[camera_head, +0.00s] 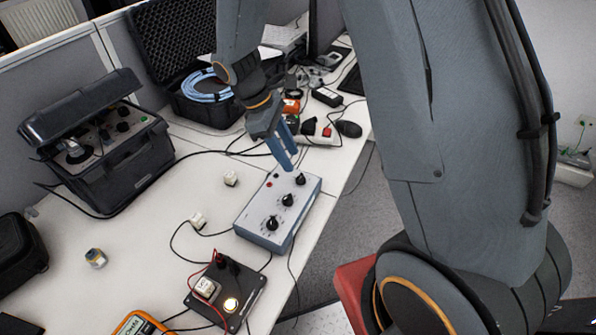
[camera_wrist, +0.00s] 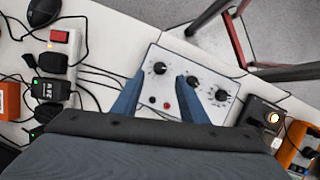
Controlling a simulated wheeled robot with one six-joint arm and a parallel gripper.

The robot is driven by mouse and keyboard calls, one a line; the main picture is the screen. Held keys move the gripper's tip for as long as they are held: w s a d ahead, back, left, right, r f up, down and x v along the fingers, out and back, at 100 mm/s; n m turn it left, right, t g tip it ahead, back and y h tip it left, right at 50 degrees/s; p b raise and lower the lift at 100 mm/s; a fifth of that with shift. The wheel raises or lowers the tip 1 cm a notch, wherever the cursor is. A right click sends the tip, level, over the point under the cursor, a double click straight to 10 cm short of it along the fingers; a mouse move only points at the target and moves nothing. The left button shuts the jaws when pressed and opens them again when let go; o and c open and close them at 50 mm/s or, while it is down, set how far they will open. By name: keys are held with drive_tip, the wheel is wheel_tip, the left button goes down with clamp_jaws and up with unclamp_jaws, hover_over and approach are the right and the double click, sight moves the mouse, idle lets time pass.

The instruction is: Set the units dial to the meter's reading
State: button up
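A light grey box (camera_head: 249,226) with three black dials stands near the table's right edge. In the head view there is a far dial (camera_head: 300,178), a middle dial (camera_head: 288,199) and a near dial (camera_head: 271,223). I cannot read their labels or which is the units dial. My gripper (camera_head: 289,166) points down over the box's far end. In the wrist view, my gripper (camera_wrist: 160,80) has its blue fingers apart, with the left dial (camera_wrist: 160,68) showing between the tips. Contact cannot be told. The orange meter (camera_head: 137,322) is cut off; its reading is not legible.
A black plate with a lit lamp (camera_head: 231,304) and red wire lies nearer. Small white cubes (camera_head: 231,178) and cables lie left of the box. An open black case (camera_head: 110,160) stands at the left. A power strip (camera_wrist: 57,64) is left in the wrist view.

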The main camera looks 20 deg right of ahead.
sight(300, 176)
drive_tip(key=p+x, duration=0.1)
drive_tip(key=x, duration=0.6)
drive_tip(key=shift+s, duration=0.1)
drive_tip(key=shift+r, duration=0.1)
clamp_jaws()
